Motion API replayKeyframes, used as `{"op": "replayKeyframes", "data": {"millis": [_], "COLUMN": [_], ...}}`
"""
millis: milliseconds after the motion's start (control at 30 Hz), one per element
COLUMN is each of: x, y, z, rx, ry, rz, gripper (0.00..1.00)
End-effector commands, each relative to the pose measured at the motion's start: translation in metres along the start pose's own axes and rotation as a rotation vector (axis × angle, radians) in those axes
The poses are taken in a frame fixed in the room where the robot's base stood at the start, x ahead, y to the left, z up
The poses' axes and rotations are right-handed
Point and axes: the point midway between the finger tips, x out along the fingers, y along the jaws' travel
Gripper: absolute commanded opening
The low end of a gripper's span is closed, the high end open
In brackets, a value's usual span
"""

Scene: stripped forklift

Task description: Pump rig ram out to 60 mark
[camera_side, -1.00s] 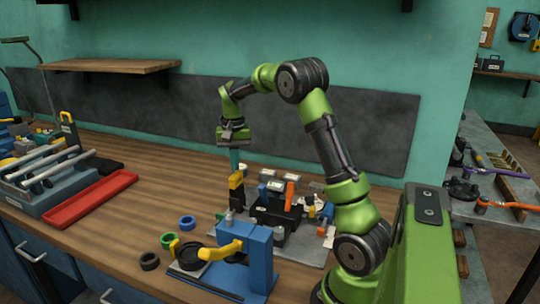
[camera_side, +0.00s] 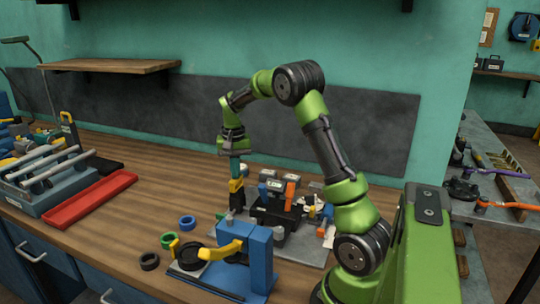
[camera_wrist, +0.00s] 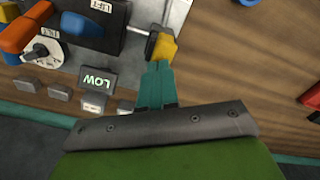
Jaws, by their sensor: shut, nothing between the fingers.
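My gripper (camera_side: 235,174) is shut and empty, its teal fingers pointing down. The fingertips in the wrist view (camera_wrist: 158,66) are at a yellow-topped pump handle (camera_wrist: 163,47) and appear to touch it. In the side view this handle (camera_side: 236,186) is directly under the fingers, with a dark part below the yellow. The rig's black block (camera_side: 268,212) stands just right of it on a grey plate. Orange and blue levers sit by LIFT and TILT labels. I cannot make out the ram or its 60 mark.
A blue vise-like fixture with a yellow handle (camera_side: 222,249) stands in front. Blue, green and black rings lie left of it. A red tray (camera_side: 92,199) and a grey rack of rods (camera_side: 45,178) are further left. The wooden bench between is clear.

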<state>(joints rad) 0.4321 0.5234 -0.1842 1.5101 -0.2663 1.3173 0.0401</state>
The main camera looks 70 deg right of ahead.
Motion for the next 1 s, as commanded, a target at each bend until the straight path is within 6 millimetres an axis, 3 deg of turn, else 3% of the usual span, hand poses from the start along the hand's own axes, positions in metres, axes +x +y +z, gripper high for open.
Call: {"op": "replayKeyframes", "data": {"millis": [533, 1000], "x": [0.022, -0.016], "y": [0.0, 0.0], "z": [0.0, 0.0], "rx": [-0.001, -0.001], "ry": [-0.001, 0.001], "rz": [0.002, 0.001], "gripper": [0.0, 0.0]}}
